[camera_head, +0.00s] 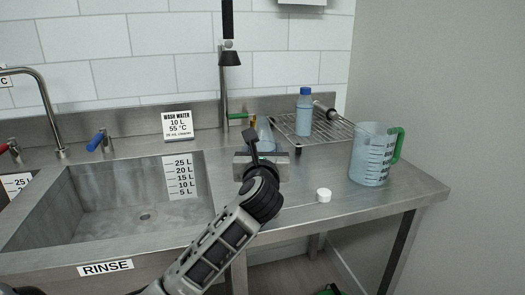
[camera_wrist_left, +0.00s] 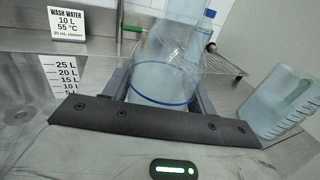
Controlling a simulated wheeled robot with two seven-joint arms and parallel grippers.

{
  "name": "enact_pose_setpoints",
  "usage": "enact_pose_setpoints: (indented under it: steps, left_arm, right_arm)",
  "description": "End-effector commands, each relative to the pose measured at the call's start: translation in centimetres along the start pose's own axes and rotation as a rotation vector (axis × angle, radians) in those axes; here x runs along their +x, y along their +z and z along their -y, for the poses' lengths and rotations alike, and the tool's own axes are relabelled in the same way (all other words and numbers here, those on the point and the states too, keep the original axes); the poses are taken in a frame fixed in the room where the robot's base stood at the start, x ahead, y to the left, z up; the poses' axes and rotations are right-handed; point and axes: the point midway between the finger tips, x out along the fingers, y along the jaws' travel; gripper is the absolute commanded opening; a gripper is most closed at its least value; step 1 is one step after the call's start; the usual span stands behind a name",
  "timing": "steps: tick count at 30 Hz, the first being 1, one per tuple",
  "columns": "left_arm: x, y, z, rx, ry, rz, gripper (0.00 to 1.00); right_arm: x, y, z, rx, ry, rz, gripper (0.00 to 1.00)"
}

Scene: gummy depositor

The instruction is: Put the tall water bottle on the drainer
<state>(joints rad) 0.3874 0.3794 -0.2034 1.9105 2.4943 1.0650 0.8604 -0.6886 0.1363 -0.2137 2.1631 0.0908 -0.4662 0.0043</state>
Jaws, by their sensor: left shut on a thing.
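A pale blue bottle with a blue cap (camera_head: 304,115) stands upright at the left part of the wire drainer (camera_head: 335,133); it also shows in the left wrist view (camera_wrist_left: 203,38), behind the held vessel. My left gripper (camera_head: 262,155) is over the counter, left of the drainer. In the left wrist view the gripper (camera_wrist_left: 160,92) is shut on a clear vessel (camera_wrist_left: 168,70) with a blue ring. In the head view only a bluish part of this vessel (camera_head: 265,132) shows behind the gripper. I cannot tell whether it touches the counter. My right gripper is out of view.
A measuring jug with a green handle (camera_head: 370,158) stands right of the drainer. A small white cap (camera_head: 323,195) lies near the front edge. A dark-ended item (camera_head: 325,110) is at the drainer's back. The rinse sink (camera_head: 110,205) is at left.

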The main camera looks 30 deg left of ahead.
Motion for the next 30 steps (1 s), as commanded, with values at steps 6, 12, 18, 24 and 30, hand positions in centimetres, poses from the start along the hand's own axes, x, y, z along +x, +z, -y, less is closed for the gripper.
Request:
enact_pose_setpoints:
  steps: [6,12,18,24,30]
  left_arm:
    - [0.0,-0.3,0.0,0.0,0.001,-0.001,0.79]
    - [0.0,-0.3,0.0,0.001,0.001,-0.001,0.79]
    - [-1.1,0.0,0.1,0.0,-0.002,-0.003,0.79]
    - [-5.3,-0.1,0.1,-0.003,-0.004,-0.004,0.79]
    - [-9.3,0.0,0.0,-0.002,-0.002,-0.004,0.79]
  right_arm:
    - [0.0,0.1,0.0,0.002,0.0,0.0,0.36]
    - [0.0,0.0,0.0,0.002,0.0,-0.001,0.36]
    - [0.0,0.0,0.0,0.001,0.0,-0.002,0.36]
    - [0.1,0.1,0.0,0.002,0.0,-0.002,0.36]
    - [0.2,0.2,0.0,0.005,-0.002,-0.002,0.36]
